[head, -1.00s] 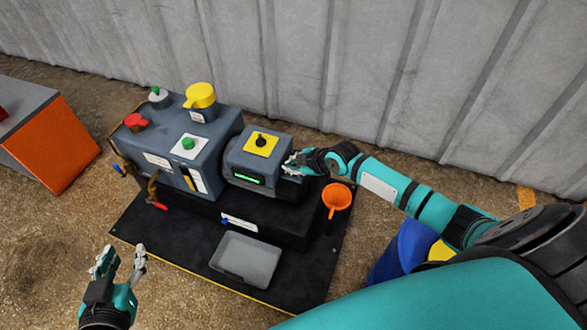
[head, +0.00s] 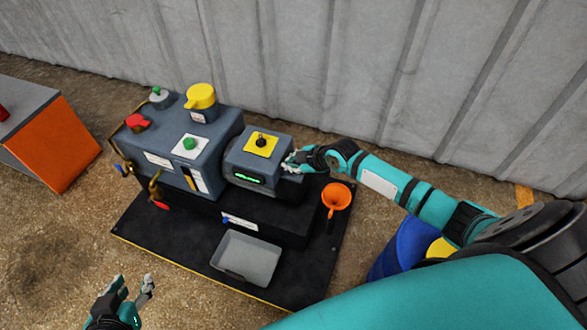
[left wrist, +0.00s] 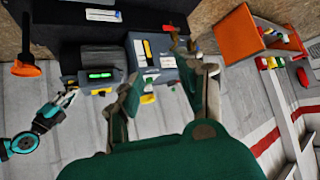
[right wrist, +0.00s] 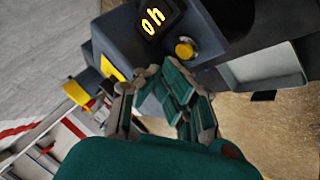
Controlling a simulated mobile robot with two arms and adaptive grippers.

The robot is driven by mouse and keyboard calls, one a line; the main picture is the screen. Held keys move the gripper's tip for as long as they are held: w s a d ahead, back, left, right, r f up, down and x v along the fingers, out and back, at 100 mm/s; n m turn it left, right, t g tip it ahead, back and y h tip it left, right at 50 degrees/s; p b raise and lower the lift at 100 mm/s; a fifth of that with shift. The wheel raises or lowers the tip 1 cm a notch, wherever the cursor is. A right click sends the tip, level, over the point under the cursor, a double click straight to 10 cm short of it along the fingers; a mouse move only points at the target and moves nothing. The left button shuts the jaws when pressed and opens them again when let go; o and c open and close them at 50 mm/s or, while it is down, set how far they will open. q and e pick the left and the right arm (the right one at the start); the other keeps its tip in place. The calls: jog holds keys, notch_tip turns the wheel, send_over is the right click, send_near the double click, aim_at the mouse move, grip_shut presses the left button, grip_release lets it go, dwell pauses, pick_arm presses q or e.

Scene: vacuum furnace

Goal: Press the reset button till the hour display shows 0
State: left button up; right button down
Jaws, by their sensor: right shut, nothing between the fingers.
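The grey machine unit (head: 258,150) carries a small dark display (right wrist: 158,14), which reads a yellow "0h" turned sideways in the right wrist view. A round yellow button (right wrist: 186,48) sits beside the display. My right gripper (head: 291,162) is shut and empty at the right end of this unit. In the right wrist view its fingertips (right wrist: 160,78) are below the display and button in the picture, and I see no contact with the button. My left gripper (head: 133,284) is open and empty, low at the left, away from the machine; its spread fingers also show in the left wrist view (left wrist: 168,75).
The larger machine box (head: 190,145) has a yellow knob (head: 201,95), a red knob (head: 137,121) and a green button (head: 189,144). An orange cabinet (head: 58,150) stands left. Open floor lies at lower left.

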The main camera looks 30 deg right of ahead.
pick_arm(q)
jog(key=shift+s+a+f, duration=0.1)
jog(key=shift+s+f, duration=0.05)
jog(key=shift+s, duration=0.1)
pick_arm(e)
jog(key=shift+r, duration=0.1)
jog(key=shift+r+p, duration=1.75)
jog(key=shift+r, duration=0.05)
jog(key=shift+r+p, duration=0.6)
pick_arm(q)
jog(key=s+a+f+g+y, duration=0.1)
jog(key=s+a+f+g, duration=0.2)
jog(key=s+g, duration=0.3)
jog(key=s, duration=0.3)
jog(key=shift+s+f+y, duration=0.15)
jog(key=shift+s+y, duration=0.1)
jog(key=shift+y, duration=0.05)
